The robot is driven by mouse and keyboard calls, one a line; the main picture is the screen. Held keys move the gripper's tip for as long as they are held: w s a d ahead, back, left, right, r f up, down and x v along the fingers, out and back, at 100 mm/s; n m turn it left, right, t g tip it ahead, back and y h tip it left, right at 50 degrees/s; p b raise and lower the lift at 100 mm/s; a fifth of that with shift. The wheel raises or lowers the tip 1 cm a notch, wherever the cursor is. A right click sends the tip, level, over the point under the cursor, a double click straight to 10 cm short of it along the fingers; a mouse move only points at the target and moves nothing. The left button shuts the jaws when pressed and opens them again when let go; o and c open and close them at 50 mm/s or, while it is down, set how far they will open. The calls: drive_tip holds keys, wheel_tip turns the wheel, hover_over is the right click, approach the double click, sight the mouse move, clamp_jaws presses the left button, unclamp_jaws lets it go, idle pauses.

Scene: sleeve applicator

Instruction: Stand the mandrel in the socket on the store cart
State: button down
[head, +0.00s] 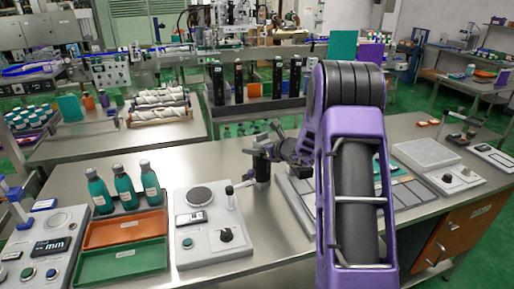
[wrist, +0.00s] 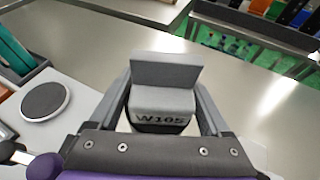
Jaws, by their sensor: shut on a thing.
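My gripper (head: 262,154) is shut on the mandrel, whose dark body (head: 262,172) shows below the fingers over the near bench. In the wrist view the mandrel's grey block-shaped top (wrist: 165,98), marked W105, sits between the two fingers (wrist: 165,112); its lower end is hidden. The store cart (head: 262,105) stands behind the bench and carries several upright black mandrels (head: 277,78). A gap shows in the row between the second and third from the left. The cart's edge also shows in the wrist view (wrist: 250,22). I cannot make out the socket itself.
On the bench left of my gripper are a grey control box (head: 208,240), an orange tray (head: 125,228), a green tray (head: 122,262) and several teal bottles (head: 124,186). A grey plate (head: 425,154) lies at the right. A strip of floor separates bench and cart.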

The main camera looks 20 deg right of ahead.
drive_tip(key=shift+r, duration=0.1)
unclamp_jaws()
drive_tip(key=shift+f, duration=0.2)
drive_tip(key=shift+r, duration=0.15)
